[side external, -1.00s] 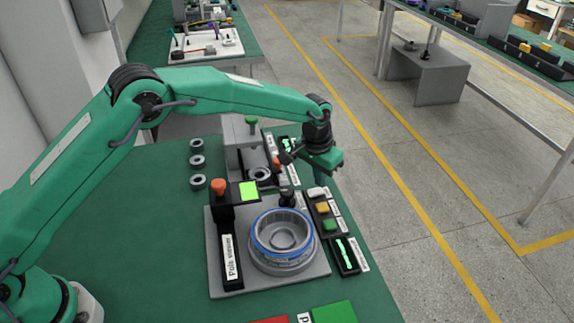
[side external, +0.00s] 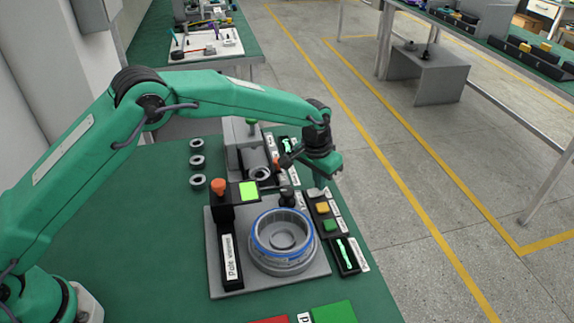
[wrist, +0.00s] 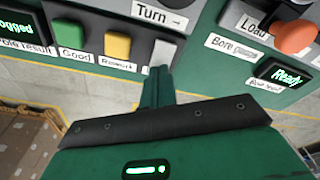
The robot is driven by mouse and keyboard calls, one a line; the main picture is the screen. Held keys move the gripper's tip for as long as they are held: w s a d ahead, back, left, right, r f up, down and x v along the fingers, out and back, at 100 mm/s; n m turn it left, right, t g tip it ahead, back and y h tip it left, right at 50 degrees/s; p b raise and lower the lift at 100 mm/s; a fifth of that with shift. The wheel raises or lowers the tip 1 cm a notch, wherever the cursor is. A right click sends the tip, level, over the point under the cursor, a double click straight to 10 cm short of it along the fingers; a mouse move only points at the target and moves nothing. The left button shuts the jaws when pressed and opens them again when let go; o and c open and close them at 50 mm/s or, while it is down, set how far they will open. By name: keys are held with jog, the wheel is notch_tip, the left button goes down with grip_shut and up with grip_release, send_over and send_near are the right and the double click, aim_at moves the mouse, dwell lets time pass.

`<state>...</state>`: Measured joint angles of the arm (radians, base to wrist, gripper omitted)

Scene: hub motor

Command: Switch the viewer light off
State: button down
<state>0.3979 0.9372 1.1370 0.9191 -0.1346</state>
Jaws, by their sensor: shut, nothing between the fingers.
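The pole viewer (side external: 229,240) stands on a grey base plate, with an orange knob on top and a lit green screen (side external: 249,191) beside it. A hub with a blue ring (side external: 282,214) sits on the same plate. A strip to its right carries a white button, a yellow button (side external: 322,208) and a green button (side external: 330,225). My gripper (side external: 319,187) is shut and empty, pointing down over the white button. In the wrist view the fingertips (wrist: 159,72) overlap the near edge of the white button (wrist: 163,51); contact is unclear. That button's own label is hidden.
In the wrist view, "Good" and "Rework" labels mark the green (wrist: 69,33) and yellow (wrist: 117,46) buttons. An orange knob (wrist: 295,37) and a "Ready" display (wrist: 287,77) lie to the right. Three grey rings (side external: 197,161) stand on the green bench behind the viewer.

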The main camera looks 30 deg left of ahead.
jog(key=shift+f, duration=0.5)
dwell(0.4)
jog(key=shift+r, duration=3.55)
jog(key=shift+r, duration=0.1)
